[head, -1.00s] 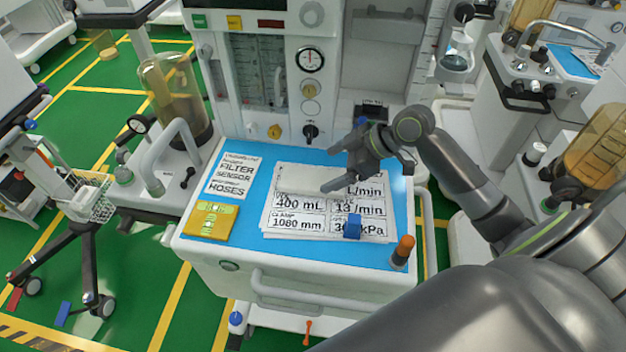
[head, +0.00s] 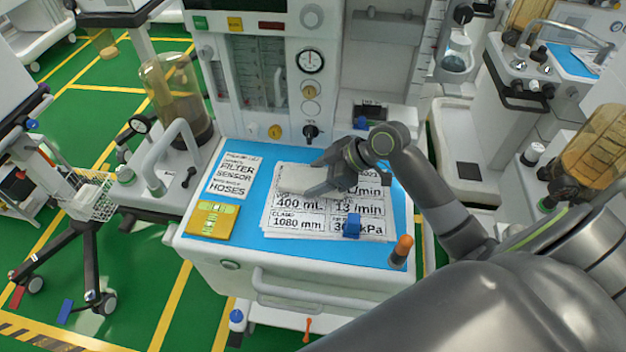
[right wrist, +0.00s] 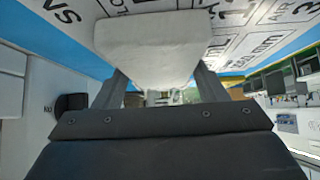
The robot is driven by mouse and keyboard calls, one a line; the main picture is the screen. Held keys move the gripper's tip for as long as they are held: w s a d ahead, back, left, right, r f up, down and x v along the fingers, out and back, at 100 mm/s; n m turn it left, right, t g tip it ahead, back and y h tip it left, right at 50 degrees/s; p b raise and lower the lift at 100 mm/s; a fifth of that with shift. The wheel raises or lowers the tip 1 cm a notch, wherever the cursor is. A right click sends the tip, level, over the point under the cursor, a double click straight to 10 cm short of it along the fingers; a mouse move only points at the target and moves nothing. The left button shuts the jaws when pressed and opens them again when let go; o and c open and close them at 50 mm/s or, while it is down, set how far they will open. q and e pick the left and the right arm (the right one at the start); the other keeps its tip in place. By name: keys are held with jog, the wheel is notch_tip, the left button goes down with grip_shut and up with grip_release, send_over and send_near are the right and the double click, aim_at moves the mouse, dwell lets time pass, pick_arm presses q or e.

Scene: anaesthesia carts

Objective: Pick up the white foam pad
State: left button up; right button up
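The white foam pad (right wrist: 150,45) shows large and pale in the right wrist view, just beyond my right gripper (right wrist: 160,88). In the head view the pad (head: 289,188) is hard to pick out against the white printed sheets on the blue cart top. My right gripper (head: 309,178) is low over these sheets, pointing left, with its fingers apart. In the wrist view the fingers stand on either side of the pad's near end, their tips partly hidden by it. I cannot tell whether they touch it. My left gripper is not in view.
The blue cart top (head: 260,150) also holds a yellow device (head: 212,220), a label sheet (head: 233,176), a small blue block (head: 352,226) and an orange-tipped cylinder (head: 401,252) at the front right. The machine's panel with gauge (head: 310,61) rises behind.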

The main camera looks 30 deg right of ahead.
jog(key=c, duration=0.5)
jog(key=shift+r, duration=0.1)
